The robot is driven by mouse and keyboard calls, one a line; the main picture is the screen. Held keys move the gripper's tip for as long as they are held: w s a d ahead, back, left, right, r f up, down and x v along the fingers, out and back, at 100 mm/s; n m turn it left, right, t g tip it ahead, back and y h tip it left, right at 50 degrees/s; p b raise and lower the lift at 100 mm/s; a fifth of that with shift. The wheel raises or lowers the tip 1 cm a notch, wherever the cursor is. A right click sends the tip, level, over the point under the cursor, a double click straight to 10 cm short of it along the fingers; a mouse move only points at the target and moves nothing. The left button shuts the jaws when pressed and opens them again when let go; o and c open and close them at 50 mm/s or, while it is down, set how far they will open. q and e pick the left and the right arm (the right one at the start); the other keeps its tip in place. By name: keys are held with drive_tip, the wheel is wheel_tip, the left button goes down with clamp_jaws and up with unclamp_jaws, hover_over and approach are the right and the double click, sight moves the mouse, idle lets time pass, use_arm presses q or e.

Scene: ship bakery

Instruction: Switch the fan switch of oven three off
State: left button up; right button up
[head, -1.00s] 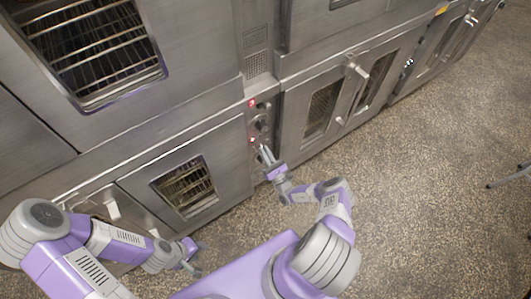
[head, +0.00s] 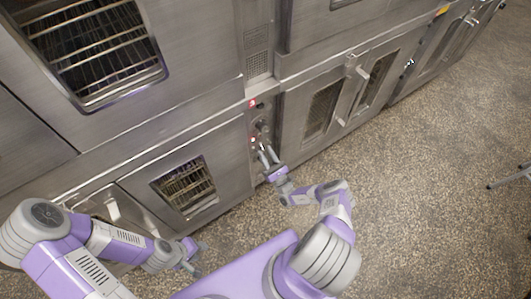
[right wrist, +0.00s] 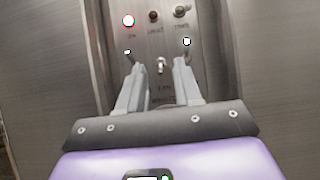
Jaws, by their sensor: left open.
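A narrow control panel (head: 256,125) stands between two oven doors in the head view. In the head view my right gripper (head: 266,152) is at the panel's lower part. My left gripper (head: 198,258) is open and empty at lower left.
A lower oven door with a window (head: 185,187) is left of the panel. Another oven door with a handle (head: 357,68) is to its right. The speckled floor (head: 430,180) is clear at right, apart from a dark leg (head: 510,178) at the edge.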

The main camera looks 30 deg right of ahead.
drive_tip(key=v, duration=0.6)
drive_tip(key=shift+s+f, duration=0.2)
drive_tip(key=shift+s, duration=0.15)
